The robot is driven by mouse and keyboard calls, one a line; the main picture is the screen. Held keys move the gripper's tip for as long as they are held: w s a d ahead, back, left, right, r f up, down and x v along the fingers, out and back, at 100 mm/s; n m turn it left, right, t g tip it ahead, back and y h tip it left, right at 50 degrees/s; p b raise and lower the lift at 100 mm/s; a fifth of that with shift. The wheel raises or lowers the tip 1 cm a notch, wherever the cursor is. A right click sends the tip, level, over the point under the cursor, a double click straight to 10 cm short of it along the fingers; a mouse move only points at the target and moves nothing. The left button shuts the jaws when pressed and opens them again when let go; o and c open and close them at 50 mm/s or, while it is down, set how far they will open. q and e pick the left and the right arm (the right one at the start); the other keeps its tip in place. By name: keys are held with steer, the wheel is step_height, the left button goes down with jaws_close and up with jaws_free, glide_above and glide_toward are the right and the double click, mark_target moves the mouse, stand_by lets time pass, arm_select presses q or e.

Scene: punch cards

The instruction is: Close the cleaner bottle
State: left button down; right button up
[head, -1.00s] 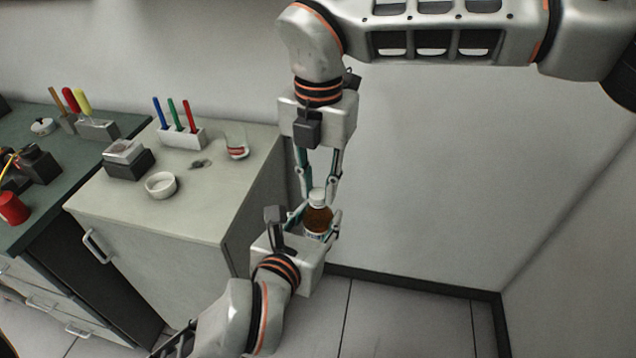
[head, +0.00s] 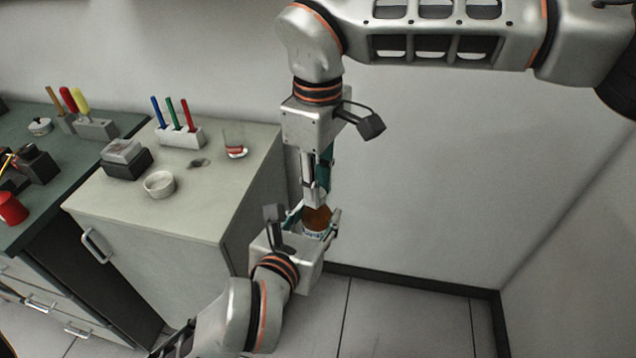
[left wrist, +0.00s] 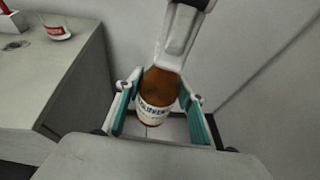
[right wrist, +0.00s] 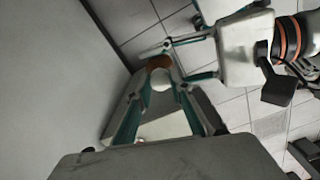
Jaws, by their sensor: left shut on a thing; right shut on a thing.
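The cleaner bottle (head: 317,219) is brown with a white label and stands upright in my left gripper (head: 312,226), which is shut around its body. The label shows in the left wrist view (left wrist: 157,103). My right gripper (head: 318,196) points down from above and is shut on the white cap (right wrist: 161,79) at the bottle's top. In the head view the right fingers mostly hide the cap. In the right wrist view the cap is between the fingertips, over the brown bottle (right wrist: 160,62). I cannot tell how tightly the cap sits on the neck.
Left of the arms is a cabinet (head: 215,215) with a white bowl (head: 159,184), a glass beaker (head: 235,145), a dark box (head: 127,160) and a holder with coloured pens (head: 182,137). The bottle is held in the air beside the cabinet. Open floor and bare wall lie to the right.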

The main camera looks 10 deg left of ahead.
steer(key=o, duration=0.7)
steer(key=shift+c, duration=0.2)
steer(key=shift+r, duration=2.25)
steer(key=shift+c, duration=0.6)
